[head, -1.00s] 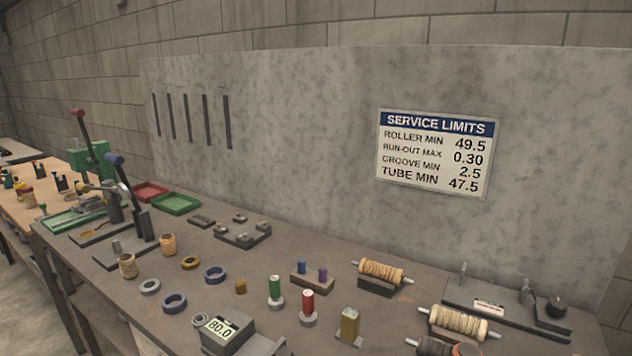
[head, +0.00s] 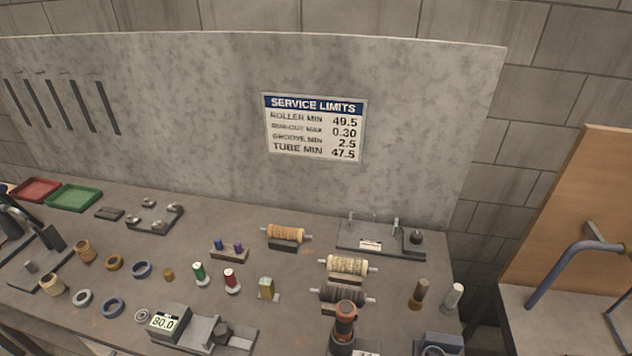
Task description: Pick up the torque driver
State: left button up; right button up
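I cannot tell for sure which thing is the torque driver. A dark upright cylinder with a brown band (head: 345,318) stands at the front edge of the bench, partly cut off by the picture's bottom. To its right stand a brown-topped upright piece (head: 419,293) and a white-topped one (head: 453,297). A grey device with a display reading 80.0 (head: 170,322) lies at the front, left of the dark cylinder. Neither of my grippers shows in the head view.
The grey bench (head: 210,215) holds rings, small spools and several wound rollers (head: 347,265). A red tray (head: 36,189) and a green tray (head: 74,197) lie at the back left. A second table with a wooden board (head: 575,200) and a blue bent handle (head: 560,270) stands at the right.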

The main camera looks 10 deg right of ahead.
aim_at(345, 309)
jog(key=z, duration=0.55)
jog(key=i+l+u, duration=0.15)
jog(key=u, duration=0.3)
jog(key=i+l+u, duration=0.1)
jog(key=u, duration=0.4)
jog(key=l+u, duration=0.25)
jog(key=u, duration=0.2)
